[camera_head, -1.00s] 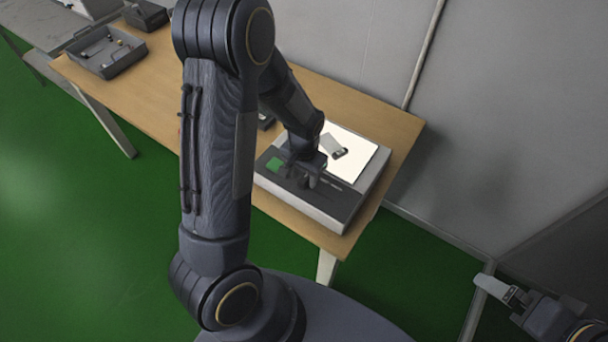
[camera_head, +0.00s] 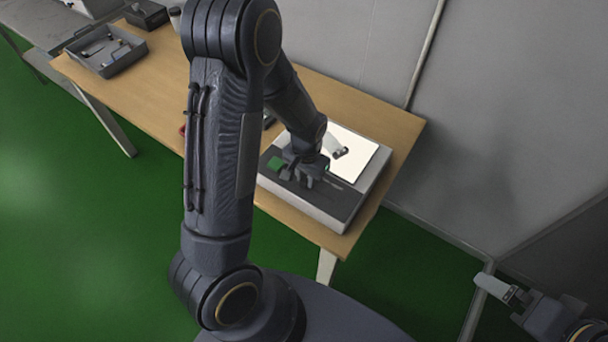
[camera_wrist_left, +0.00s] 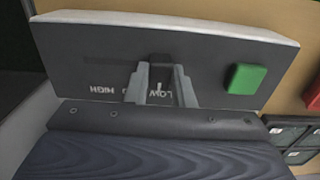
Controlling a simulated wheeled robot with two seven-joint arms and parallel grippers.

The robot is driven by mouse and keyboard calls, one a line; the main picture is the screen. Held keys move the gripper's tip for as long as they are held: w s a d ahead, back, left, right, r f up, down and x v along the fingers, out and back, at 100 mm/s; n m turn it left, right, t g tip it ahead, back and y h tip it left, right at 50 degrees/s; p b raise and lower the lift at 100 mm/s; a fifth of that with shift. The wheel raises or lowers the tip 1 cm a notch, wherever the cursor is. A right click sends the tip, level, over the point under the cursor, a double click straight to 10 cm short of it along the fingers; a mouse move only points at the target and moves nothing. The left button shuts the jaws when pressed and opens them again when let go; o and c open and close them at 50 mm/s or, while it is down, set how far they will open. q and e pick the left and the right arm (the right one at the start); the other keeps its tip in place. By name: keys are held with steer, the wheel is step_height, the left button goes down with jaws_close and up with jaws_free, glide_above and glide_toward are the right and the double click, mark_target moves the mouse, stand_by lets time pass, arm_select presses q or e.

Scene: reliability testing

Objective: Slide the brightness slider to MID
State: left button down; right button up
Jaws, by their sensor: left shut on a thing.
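The device (camera_head: 335,210) is a grey box with a bright white panel (camera_head: 362,158) and a dark control strip. In the left wrist view, the strip (camera_wrist_left: 215,50) carries upside-down labels: HIGH (camera_wrist_left: 100,90) at the left, LOW at the right, and a middle one mostly hidden by a finger. The dark slider knob (camera_wrist_left: 161,62) stands by LOW. My left gripper (camera_wrist_left: 160,75) is shut on the knob, one finger on each side; it also shows over the strip in the head view (camera_head: 308,181). My right gripper (camera_head: 497,289) is away at the lower right, its jaws unclear.
A green square button (camera_wrist_left: 245,78) sits on the strip beside the slider. A small grey item with a dark end (camera_head: 338,150) lies on the white panel. A grey tray (camera_head: 112,62) stands at the table's far left. The wooden table (camera_head: 165,90) is mostly clear between.

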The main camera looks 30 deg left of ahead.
mark_target(317, 191)
arm_select(q)
steer(key=d, duration=0.3)
steer(key=shift+s+d, duration=0.15)
steer(key=shift+d, duration=0.2)
steer(key=shift+a, duration=0.1)
steer(key=c, duration=1.2)
jaws_free()
steer(key=shift+c, duration=0.2)
step_height(317, 191, up, 8)
steer(key=shift+f, duration=0.1)
